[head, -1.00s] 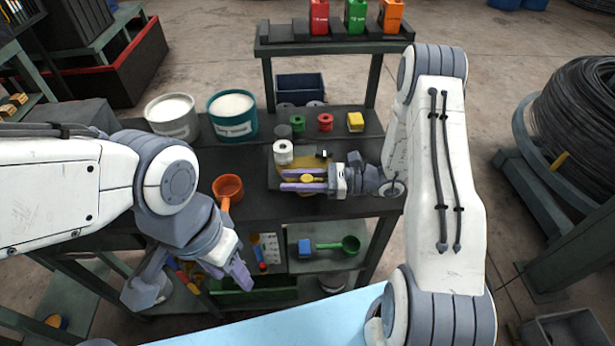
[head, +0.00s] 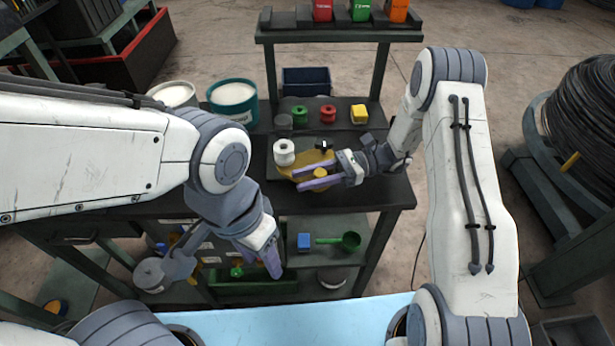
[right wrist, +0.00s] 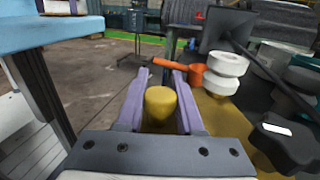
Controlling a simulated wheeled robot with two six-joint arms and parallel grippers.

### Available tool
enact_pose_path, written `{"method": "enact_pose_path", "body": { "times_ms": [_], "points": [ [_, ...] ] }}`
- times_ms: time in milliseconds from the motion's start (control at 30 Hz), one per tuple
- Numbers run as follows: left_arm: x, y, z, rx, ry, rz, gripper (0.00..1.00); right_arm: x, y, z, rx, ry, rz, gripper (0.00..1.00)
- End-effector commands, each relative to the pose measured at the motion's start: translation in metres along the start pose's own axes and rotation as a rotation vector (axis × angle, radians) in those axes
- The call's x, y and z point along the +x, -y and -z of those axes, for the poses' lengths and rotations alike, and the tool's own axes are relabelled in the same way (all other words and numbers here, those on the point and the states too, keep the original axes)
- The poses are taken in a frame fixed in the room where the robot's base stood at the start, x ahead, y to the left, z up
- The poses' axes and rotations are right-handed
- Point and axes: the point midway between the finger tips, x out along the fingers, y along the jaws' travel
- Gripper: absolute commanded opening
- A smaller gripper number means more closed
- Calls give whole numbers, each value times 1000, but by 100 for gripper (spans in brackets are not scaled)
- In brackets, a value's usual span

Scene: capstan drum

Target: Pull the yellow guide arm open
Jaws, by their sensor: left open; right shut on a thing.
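The yellow guide arm lies on the dark bench beside the white drum (head: 284,152). Its plate (head: 290,172) is partly hidden by my gripper, and its round yellow knob (head: 320,173) stands up from it. My right gripper (head: 308,178) is shut on the knob. In the right wrist view the knob (right wrist: 160,103) sits between the two purple fingers, and the white drum (right wrist: 222,70) is to the right. A black knob (head: 323,146) is behind the plate. My left gripper (head: 268,262) is open and empty, low in front of the bench.
Green (head: 300,114) and red (head: 327,113) spools and a yellow block (head: 359,114) stand behind the drum. A teal bucket (head: 233,102) is at the back left. A green ladle (head: 343,241) and blue block (head: 304,241) lie on the lower shelf.

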Motion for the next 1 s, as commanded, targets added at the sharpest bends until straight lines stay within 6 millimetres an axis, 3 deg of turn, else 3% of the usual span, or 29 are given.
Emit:
{"method": "enact_pose_path", "body": {
  "times_ms": [533,567,600,633,1000],
  "points": [
    [0,0,0,0,0,0,50,-1,-1,-1,0,3,-12,0],
    [0,0,0,0,0,0,50,-1,-1,-1,0,4,-12,44],
    [0,0,0,0,0,0,50,-1,-1,-1,0,3,-12,59],
    [0,0,0,0,0,0,50,-1,-1,-1,0,3,-12,66],
    [3,0,0,0,0,0,50,-5,0,0,-1,1,-11,66]
  ]
}}
